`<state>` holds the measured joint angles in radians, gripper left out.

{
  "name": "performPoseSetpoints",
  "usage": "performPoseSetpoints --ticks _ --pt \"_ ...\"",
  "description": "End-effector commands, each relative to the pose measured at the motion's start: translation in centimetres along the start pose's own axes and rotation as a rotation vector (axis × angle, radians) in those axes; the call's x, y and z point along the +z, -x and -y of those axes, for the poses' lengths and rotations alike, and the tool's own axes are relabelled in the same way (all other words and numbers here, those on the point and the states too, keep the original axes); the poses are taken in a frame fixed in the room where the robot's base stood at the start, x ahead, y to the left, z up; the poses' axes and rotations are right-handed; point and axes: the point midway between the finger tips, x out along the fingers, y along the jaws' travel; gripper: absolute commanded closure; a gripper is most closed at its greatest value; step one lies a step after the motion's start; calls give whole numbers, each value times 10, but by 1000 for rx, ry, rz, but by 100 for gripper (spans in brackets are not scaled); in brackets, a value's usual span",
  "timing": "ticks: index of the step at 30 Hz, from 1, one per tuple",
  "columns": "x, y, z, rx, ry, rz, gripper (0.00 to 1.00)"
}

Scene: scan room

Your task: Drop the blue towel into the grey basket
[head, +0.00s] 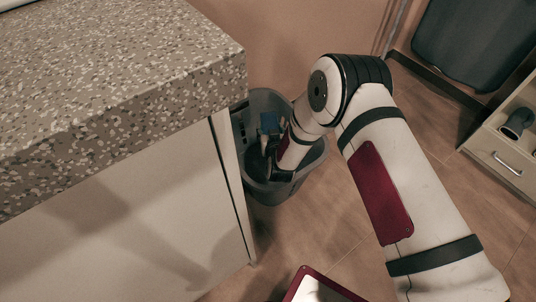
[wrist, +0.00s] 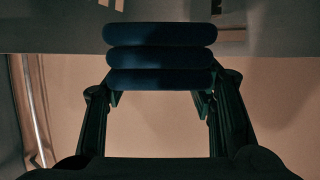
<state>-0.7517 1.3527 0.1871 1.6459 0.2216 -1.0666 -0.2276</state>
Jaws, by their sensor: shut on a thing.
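The grey basket (head: 262,188) stands on the floor beside the speckled counter, its left part close to the counter's end. My gripper (head: 268,150) is at the basket's opening in the head view, in front of its inner wall. It is shut on the blue towel (head: 270,122), a small dark blue piece in the head view. In the wrist view the towel (wrist: 160,55) shows as stacked, rounded folds held at the tips of my gripper (wrist: 160,95). How deep the towel sits relative to the rim is hard to tell.
The speckled counter (head: 120,75) with a pale front fills the left side, close to the basket. A drawer unit (head: 508,155) stands at the right, and a dark grey panel (head: 475,40) is at the upper right. Tiled floor is clear between them.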

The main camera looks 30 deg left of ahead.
Motion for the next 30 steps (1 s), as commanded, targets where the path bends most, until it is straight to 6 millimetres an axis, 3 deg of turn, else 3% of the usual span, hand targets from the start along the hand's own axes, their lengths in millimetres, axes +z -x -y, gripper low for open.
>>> performPoseSetpoints --ticks 6,7,9,22,30 --pt "-1 0 0 0 0 -1 82" --pt "-1 0 0 0 0 -1 42" --pt "-1 0 0 0 0 -1 26" --pt "0 5 0 0 0 1 26" --pt "0 46 0 -1 0 2 26"
